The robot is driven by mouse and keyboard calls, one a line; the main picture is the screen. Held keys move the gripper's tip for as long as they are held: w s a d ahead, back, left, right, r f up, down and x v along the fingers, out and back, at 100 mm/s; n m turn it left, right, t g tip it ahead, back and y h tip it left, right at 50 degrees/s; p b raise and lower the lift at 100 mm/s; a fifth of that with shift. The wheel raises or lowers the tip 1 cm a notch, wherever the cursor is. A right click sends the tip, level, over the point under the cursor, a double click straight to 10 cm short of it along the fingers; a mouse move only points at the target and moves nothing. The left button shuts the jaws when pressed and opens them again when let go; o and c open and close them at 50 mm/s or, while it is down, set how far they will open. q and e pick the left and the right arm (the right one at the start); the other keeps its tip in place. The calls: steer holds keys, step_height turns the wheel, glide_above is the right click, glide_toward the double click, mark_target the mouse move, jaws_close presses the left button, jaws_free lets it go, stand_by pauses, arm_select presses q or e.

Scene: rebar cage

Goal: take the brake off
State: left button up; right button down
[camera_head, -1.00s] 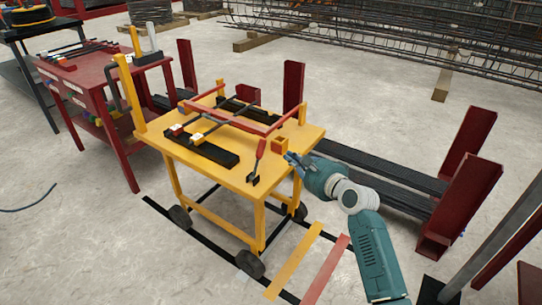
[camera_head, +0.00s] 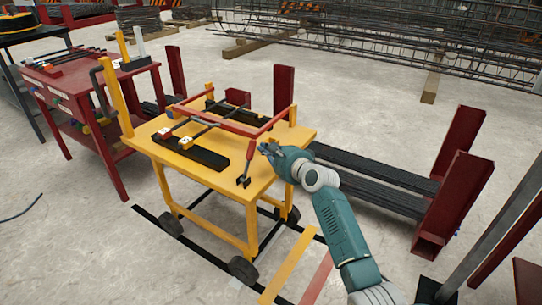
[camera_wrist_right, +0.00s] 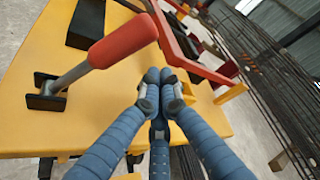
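The brake lever, with a red grip (camera_head: 250,151) and a grey shaft on a black bracket, stands up at the near right corner of the yellow cart (camera_head: 238,188). In the right wrist view its red grip (camera_wrist_right: 123,39) leans up to the right from the bracket at the left. My right gripper (camera_head: 267,149) is just right of the red grip, apparently not touching it. In the wrist view the blue fingertips (camera_wrist_right: 160,76) are together, with nothing visible between them. My left gripper is in neither view.
A red frame (camera_head: 225,122) and black blocks (camera_head: 190,151) with bars lie on the cart top. The cart has black wheels (camera_head: 243,270). Floor in front is open.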

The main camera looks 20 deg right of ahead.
mark_target(254, 149)
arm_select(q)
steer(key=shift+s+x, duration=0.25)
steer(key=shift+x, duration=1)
arm_select(e)
steer(key=shift+s+a+r, duration=0.45)
steer(key=shift+s+a, duration=0.1)
steer(key=shift+s, duration=0.15)
steer(key=shift+s+a+r, duration=0.4)
steer(key=shift+s+a, duration=0.1)
steer(key=shift+s, duration=0.2)
arm_select(q)
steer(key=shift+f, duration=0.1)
steer(key=shift+p, duration=0.35)
arm_select(e)
steer(key=shift+a+r, duration=0.1)
